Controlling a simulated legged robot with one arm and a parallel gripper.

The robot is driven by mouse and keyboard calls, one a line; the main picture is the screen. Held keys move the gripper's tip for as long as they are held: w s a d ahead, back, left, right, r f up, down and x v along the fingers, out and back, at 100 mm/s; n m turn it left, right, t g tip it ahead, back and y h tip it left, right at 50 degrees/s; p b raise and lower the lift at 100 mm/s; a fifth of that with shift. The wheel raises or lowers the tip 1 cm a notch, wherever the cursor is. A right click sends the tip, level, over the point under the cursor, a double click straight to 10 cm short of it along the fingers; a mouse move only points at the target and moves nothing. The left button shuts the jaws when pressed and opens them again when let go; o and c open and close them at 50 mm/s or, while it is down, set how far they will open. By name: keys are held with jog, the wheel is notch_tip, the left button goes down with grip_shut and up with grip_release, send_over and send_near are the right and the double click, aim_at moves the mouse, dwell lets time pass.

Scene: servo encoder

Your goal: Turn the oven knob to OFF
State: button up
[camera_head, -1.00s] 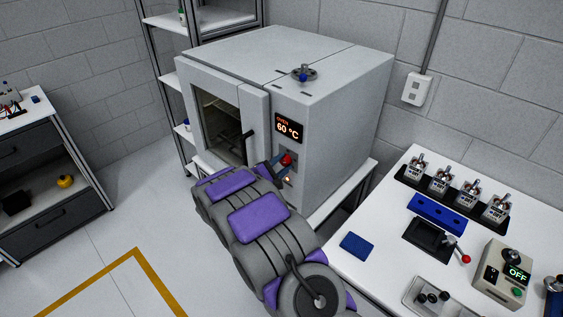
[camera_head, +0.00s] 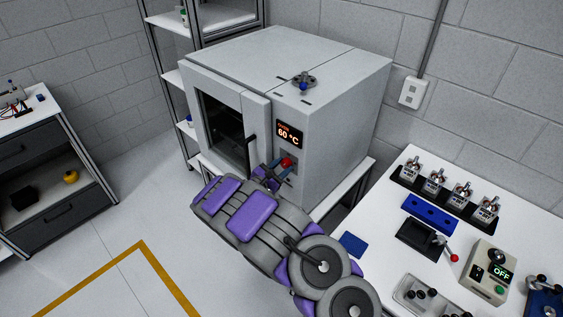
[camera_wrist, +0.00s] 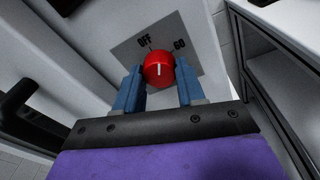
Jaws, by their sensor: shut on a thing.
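The red oven knob (camera_wrist: 158,68) sits on a grey plate on the oven's front, with a white mark on its face. In the wrist view the mark points about straight up, between the label OFF at upper left and the label 60 at upper right. The knob also shows in the head view (camera_head: 286,162), below the oven's display (camera_head: 290,135), which reads 60 °C. My gripper (camera_wrist: 159,80) has its blue fingers on both sides of the knob, shut on it. In the head view my gripper (camera_head: 277,169) reaches the knob from lower left.
The oven (camera_head: 335,95) stands on a white stand, its glass door left of the knob with a dark handle (camera_head: 251,149). A white table (camera_head: 375,277) at right carries several switches, a lever and a control box (camera_head: 492,272) reading OFF. Open floor lies at left.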

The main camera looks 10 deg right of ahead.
jog(key=n+p, duration=0.3)
jog(key=n, duration=0.2)
jog(key=shift+a+g, duration=0.1)
jog(key=shift+g, duration=0.2)
jog(key=shift+n, duration=0.3)
jog(key=shift+w, duration=0.1)
jog(key=o, duration=1)
jog(key=shift+o, duration=0.2)
jog(key=shift+a, duration=0.1)
jog(key=p+v, duration=0.1)
jog(key=v, duration=1.6)
jog(key=shift+a, duration=0.2)
jog(key=shift+f, duration=0.1)
